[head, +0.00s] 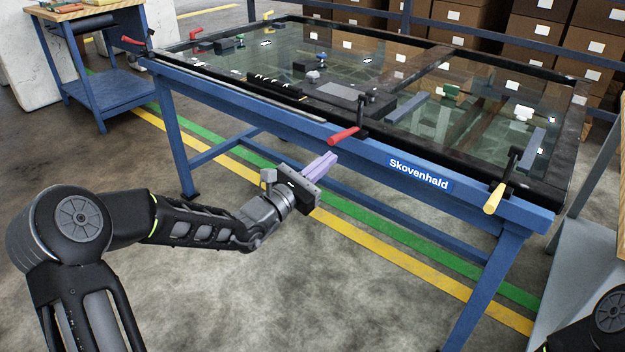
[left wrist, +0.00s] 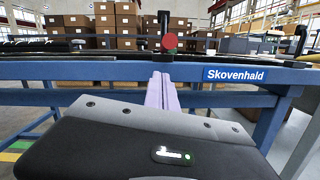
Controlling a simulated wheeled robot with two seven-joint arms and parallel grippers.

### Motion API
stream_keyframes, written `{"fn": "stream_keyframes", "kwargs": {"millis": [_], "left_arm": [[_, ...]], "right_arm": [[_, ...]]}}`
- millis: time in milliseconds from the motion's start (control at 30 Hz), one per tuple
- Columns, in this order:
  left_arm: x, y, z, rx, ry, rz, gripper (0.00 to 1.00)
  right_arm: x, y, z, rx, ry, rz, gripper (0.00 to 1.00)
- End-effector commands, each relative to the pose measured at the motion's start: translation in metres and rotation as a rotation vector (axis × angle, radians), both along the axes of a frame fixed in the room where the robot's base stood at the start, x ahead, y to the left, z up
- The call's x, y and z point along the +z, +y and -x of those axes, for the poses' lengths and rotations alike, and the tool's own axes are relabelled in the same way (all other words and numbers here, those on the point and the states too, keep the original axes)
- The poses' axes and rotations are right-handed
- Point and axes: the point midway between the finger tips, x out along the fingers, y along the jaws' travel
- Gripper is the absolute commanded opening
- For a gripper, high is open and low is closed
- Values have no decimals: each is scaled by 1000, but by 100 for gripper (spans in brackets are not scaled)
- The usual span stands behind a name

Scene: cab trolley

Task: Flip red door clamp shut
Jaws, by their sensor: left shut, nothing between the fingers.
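A door clamp with a red handle (head: 343,136) sits on the front rail of the blue trolley (head: 280,122), left of the Skovenhald label. Its red handle sticks out from the rail toward me, and its dark upright part stands at the door's edge. In the left wrist view the red handle end (left wrist: 169,42) shows head-on, just above the fingertips. My left gripper (head: 330,158) is shut and empty, its pale purple fingers pointing at the rail just below the red handle, seemingly apart from it. The glazed, black-framed door (head: 440,130) lies on the trolley. My right gripper is out of view.
A yellow-handled clamp (head: 494,198) is on the front rail at right. More red handles are at the left corner (head: 133,41) and back edge (head: 196,33). A blue side table (head: 85,62) stands at left, boxes (head: 538,45) behind. The floor before the trolley is clear.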

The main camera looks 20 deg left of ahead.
Motion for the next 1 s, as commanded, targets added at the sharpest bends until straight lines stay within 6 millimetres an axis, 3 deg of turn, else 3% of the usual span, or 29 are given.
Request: {"fn": "stream_keyframes", "kwargs": {"millis": [233, 667, 1000], "left_arm": [[24, -5, 1, 0, -1, -1, 0], [27, -5, 1, 0, 2, -2, 0], [34, 5, 1, 0, 42, -19, 0]], "right_arm": [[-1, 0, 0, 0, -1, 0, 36], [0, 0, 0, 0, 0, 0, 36], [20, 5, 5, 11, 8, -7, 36]]}}
